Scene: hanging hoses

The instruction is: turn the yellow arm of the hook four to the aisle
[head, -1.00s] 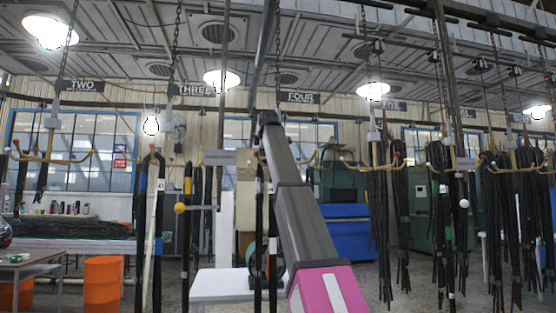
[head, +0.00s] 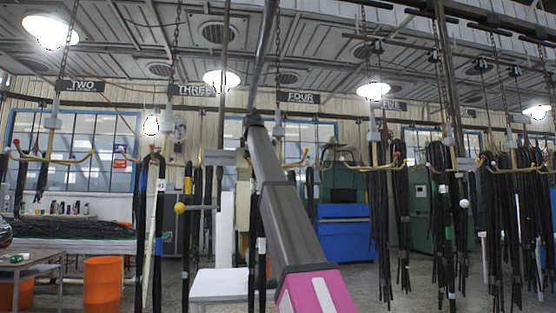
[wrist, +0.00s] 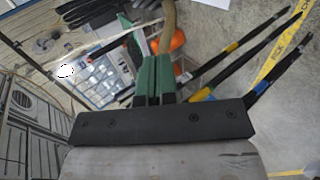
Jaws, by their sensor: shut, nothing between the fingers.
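The FOUR sign (head: 300,97) hangs at the middle of the head view. Below it, hook four's grey block and chain show, with a yellow arm (head: 296,163) reaching right and curling up at its tip. The rest of the hook is hidden behind my own arm, which rises in front of it. My gripper's fingers cannot be made out in the head view. In the wrist view, my gripper (wrist: 155,66) has its green fingers shut with nothing between them. A tan curved piece (wrist: 169,24) lies beyond the fingertips; I cannot tell what it is or whether they touch.
Black hoses (head: 187,225) hang left of my arm near a yellow ball (head: 179,208). Hoses with coloured bands (wrist: 238,47) also show in the wrist view. More hose bundles (head: 401,205) hang at the right. A white table (head: 222,284) and orange barrel (head: 102,283) stand below.

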